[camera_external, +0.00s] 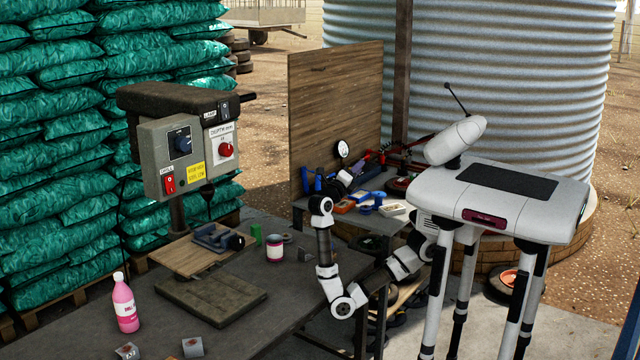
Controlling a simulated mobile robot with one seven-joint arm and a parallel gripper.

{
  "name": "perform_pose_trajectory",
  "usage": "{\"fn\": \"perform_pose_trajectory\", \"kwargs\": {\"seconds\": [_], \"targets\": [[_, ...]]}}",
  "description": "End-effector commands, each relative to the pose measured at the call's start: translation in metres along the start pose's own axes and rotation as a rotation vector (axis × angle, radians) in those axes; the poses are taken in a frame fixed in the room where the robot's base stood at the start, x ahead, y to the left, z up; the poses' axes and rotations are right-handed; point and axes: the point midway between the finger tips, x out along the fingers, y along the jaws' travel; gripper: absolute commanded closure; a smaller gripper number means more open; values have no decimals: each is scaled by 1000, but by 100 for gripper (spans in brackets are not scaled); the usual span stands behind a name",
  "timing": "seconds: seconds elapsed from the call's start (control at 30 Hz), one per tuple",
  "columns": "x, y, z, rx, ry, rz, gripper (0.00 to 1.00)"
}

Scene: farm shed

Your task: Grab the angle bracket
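I cannot pick out the angle bracket for sure. Two small grey metal-looking pieces with reddish marks lie at the workbench's near edge: one left piece (127,351) and one right piece (192,347). Either may be a bracket, but they are too small to tell. My arm rises beside the bench's right edge, and its raised end (321,205) is well apart from both pieces. The fingers do not show clearly, so I cannot tell whether my gripper is open or holds anything.
A drill press (185,145) stands on the bench (240,325) with a vise (217,238) on its table. A pink bottle (124,303), a labelled can (274,248) and a green piece (257,234) stand nearby. A cluttered side table (375,222) stands behind. The bench's near middle is clear.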

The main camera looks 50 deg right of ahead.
Motion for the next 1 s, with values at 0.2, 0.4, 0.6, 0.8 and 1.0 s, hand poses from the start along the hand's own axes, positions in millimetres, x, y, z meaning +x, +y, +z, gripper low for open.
{"fn": "perform_pose_trajectory", "kwargs": {"seconds": [0.2,0.4,0.6,0.8,1.0], "targets": [[20,96,80,-162,-7,769,72],[-53,208,115,-249,97,1443,72],[-112,284,98,-272,438,1748,72],[-133,310,85,-281,612,1818,72],[-144,337,68,-283,622,1815,72]]}}
